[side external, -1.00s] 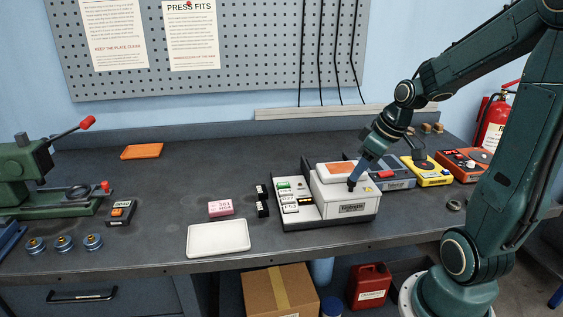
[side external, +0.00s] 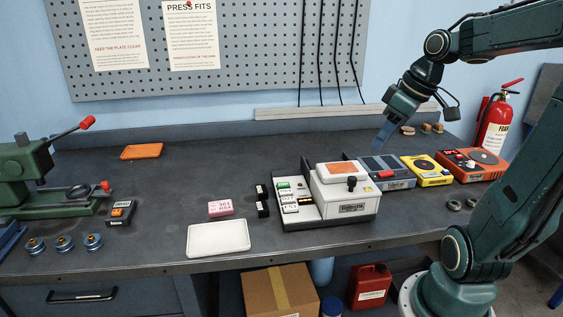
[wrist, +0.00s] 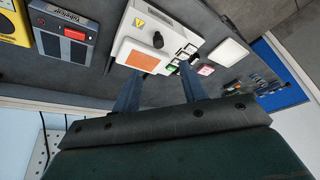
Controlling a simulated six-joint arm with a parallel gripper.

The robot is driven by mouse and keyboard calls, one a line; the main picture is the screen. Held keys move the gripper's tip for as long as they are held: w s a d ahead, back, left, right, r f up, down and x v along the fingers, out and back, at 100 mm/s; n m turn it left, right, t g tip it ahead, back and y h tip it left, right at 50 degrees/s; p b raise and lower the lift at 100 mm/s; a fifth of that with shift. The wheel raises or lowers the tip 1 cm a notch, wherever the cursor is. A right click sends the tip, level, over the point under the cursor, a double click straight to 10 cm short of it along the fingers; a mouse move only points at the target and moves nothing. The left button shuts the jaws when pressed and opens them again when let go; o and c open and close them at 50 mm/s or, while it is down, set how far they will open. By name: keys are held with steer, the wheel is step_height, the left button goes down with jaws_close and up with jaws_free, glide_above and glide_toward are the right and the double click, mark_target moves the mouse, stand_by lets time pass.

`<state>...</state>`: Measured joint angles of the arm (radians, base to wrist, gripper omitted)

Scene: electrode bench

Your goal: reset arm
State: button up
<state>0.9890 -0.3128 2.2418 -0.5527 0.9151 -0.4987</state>
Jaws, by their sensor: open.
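My gripper (side external: 383,133) is raised above the back of the bench, behind the grey device. Its two blue fingers (wrist: 158,88) are apart in the wrist view, with nothing between them. The white machine with an orange top panel and a black knob (side external: 345,188) stands to the left of and below my gripper. It also shows in the wrist view (wrist: 140,45), beyond the fingertips.
The grey device (side external: 386,172), yellow device (side external: 427,170) and orange device (side external: 470,164) line the right side. A pink block (side external: 220,208), black blocks (side external: 262,209), white tray (side external: 218,239) and green press (side external: 45,190) are left. The back middle of the bench is clear.

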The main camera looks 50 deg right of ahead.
steer(key=s+a+t, duration=0.1)
steer(key=s+a, duration=0.3)
steer(key=a, duration=1.1)
steer(key=shift+a+f, duration=0.35)
steer(key=shift+f, duration=0.1)
stand_by(1.0)
